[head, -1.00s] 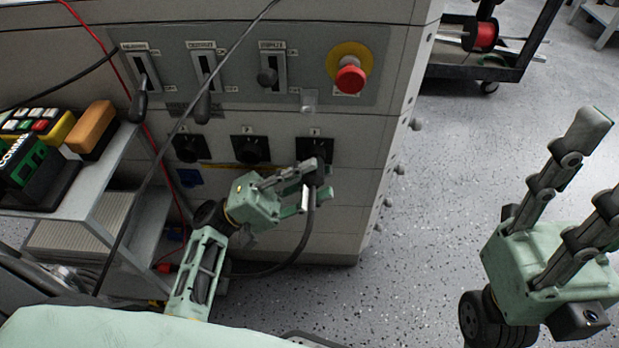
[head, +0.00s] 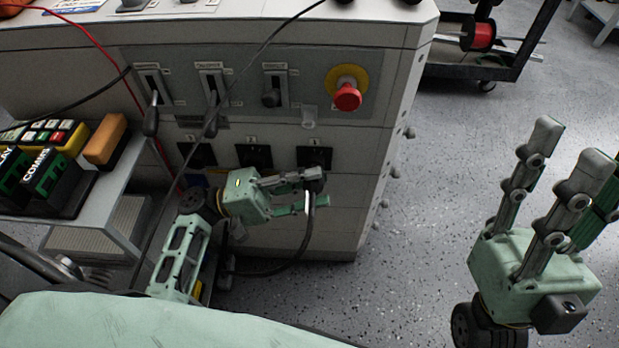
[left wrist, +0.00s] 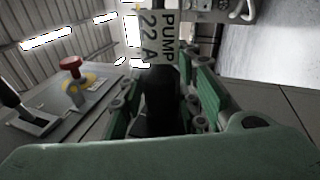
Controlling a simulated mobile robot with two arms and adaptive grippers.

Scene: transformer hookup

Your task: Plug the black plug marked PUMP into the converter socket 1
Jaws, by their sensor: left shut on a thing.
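The black plug (head: 315,184) is at the rightmost of three black sockets (head: 315,157) on the grey cabinet front; I cannot tell whether it is fully seated. Its cable (head: 300,245) hangs from it and curves down left. My left gripper (head: 304,190) is shut on the plug, reaching from the left. In the left wrist view, a tag reading PUMP 22 A (left wrist: 157,38) shows above the dark plug body (left wrist: 160,95) between my fingers. The socket numbers are too small to read. My right gripper (head: 572,153) is open and empty, fingers up, over the floor at right.
Above the sockets are several lever switches (head: 211,88) and a red emergency knob (head: 347,96). A shelf (head: 95,205) at left carries boxes, one marked COMBI (head: 45,172). Thin red and black cables cross in front of the cabinet.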

